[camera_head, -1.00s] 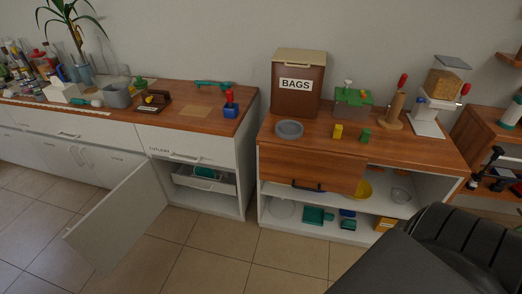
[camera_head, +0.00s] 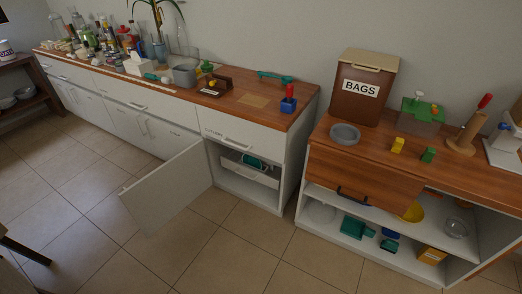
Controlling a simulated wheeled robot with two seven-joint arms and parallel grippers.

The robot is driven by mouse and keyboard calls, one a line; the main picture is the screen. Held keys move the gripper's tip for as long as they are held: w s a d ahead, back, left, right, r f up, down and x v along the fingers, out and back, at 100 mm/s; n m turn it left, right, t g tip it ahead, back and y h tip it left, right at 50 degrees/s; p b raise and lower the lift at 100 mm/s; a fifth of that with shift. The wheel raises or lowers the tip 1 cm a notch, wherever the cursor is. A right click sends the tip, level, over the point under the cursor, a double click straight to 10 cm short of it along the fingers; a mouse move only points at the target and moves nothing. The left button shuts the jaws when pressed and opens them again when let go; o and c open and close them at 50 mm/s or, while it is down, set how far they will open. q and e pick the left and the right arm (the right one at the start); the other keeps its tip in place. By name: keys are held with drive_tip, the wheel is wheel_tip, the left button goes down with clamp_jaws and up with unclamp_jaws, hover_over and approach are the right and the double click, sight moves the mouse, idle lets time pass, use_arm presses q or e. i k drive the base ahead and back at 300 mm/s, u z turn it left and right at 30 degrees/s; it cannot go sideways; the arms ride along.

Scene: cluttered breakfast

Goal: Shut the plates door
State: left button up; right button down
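A white cabinet door (camera_head: 165,188) stands wide open under the drawer labelled cutlery (camera_head: 240,138). It swings out to the left over the floor, and the compartment behind it shows a pull-out tray (camera_head: 248,171) with a teal item in it. In the right cabinet, a brown wooden front with a dark handle (camera_head: 352,193) covers the upper left part of the opening. No label reading plates is legible on either, so I cannot tell which is the plates door. Neither of my grippers is in view.
Tiled floor (camera_head: 235,255) is clear before both cabinets. A dark piece (camera_head: 22,250) shows at lower left.

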sight(152, 201)
drive_tip(key=u, duration=0.6)
drive_tip(key=i, duration=2.05)
drive_tip(key=u, duration=2.3)
